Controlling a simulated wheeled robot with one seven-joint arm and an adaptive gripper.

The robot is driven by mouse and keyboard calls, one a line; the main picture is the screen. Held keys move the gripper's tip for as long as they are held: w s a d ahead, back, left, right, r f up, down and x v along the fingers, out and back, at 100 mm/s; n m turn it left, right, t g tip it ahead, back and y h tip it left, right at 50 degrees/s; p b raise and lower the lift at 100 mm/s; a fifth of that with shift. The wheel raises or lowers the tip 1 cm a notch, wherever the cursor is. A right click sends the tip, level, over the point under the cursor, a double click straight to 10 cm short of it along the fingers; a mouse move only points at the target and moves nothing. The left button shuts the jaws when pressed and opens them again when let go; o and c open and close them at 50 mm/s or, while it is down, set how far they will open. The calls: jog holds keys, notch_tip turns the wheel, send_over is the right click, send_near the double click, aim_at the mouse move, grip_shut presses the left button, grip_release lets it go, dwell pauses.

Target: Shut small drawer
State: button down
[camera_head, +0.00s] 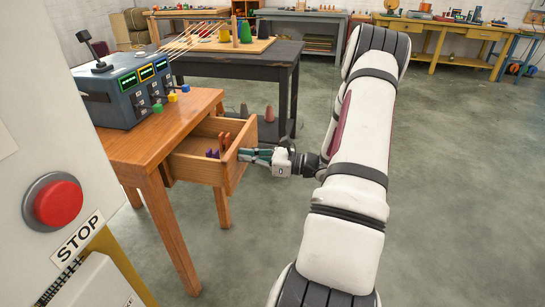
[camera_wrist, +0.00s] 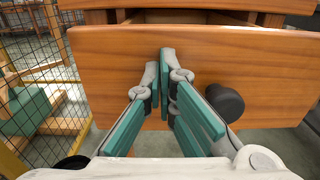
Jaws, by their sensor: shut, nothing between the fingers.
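The small wooden drawer (camera_head: 196,168) is pulled out of the wooden table (camera_head: 150,140) in the head view. A few small orange and purple items lie inside it. Its front panel (camera_wrist: 245,60) fills much of the wrist view, with a dark round knob (camera_wrist: 225,101) right of my fingers. My gripper (camera_head: 243,155) is shut and empty, its fingertips at the outer face of the drawer front. In the wrist view my gripper (camera_wrist: 165,62) points at the panel left of the knob. I cannot tell for sure whether the tips touch the wood.
A grey control box (camera_head: 135,85) with a joystick stands on the table. A dark workbench (camera_head: 240,65) with cones stands behind. A panel with a red stop button (camera_head: 58,203) is at the left. A wire fence (camera_wrist: 38,60) shows in the wrist view. Floor at right is clear.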

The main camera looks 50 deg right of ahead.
jog(key=x, duration=1.7)
jog(key=shift+p, duration=0.35)
jog(key=shift+w+a+r, duration=0.1)
jog(key=shift+w+a, duration=0.2)
jog(key=shift+w, duration=0.35)
